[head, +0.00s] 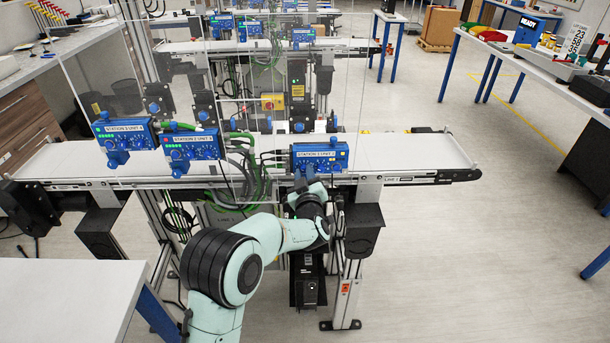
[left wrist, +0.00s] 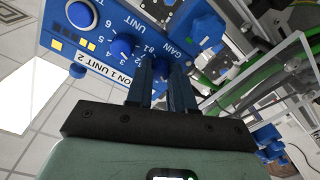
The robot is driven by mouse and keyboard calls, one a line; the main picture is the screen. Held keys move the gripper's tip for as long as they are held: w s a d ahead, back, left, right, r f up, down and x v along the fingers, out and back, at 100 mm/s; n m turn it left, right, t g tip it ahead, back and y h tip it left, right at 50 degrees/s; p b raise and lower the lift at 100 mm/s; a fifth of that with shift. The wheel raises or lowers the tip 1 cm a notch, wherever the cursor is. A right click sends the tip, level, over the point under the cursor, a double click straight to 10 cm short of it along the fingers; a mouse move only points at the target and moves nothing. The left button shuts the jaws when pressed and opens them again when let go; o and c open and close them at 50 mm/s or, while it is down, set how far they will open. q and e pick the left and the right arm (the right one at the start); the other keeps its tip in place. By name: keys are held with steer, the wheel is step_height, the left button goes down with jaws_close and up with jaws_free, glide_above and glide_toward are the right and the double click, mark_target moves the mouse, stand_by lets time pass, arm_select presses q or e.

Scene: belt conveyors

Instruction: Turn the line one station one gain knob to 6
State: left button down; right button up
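The blue box labelled STATION 1 UNIT 2 (head: 320,157) stands on the near conveyor's front edge. In the left wrist view the same box (left wrist: 68,52) shows a UNIT label, a GAIN label, a round blue knob (left wrist: 121,48) with numbers around it, and yellow lights. My left gripper (head: 308,192) is just below and in front of the box. In the left wrist view its two dark blue fingers (left wrist: 163,66) reach the panel beside the GAIN label, with a narrow gap between them. The fingers hide that spot, so the gain knob and its setting cannot be read. My right gripper is out of view.
The near conveyor (head: 400,165) also carries two more blue station boxes (head: 193,146) (head: 125,133) on the left. A white table (head: 65,300) is at the lower left.

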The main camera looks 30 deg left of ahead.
arm_select(q)
steer(key=shift+m, duration=0.3)
steer(key=m, duration=0.3)
steer(key=shift+m, duration=0.4)
steer(key=m, duration=0.5)
steer(key=shift+p, duration=0.35)
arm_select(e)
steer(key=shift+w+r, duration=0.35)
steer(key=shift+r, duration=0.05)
arm_select(q)
steer(key=shift+f+m, duration=0.1)
steer(key=shift+m, duration=0.3)
steer(key=c, duration=1.3)
jaws_free()
steer(key=shift+o, duration=0.2)
steer(key=shift+s, duration=0.1)
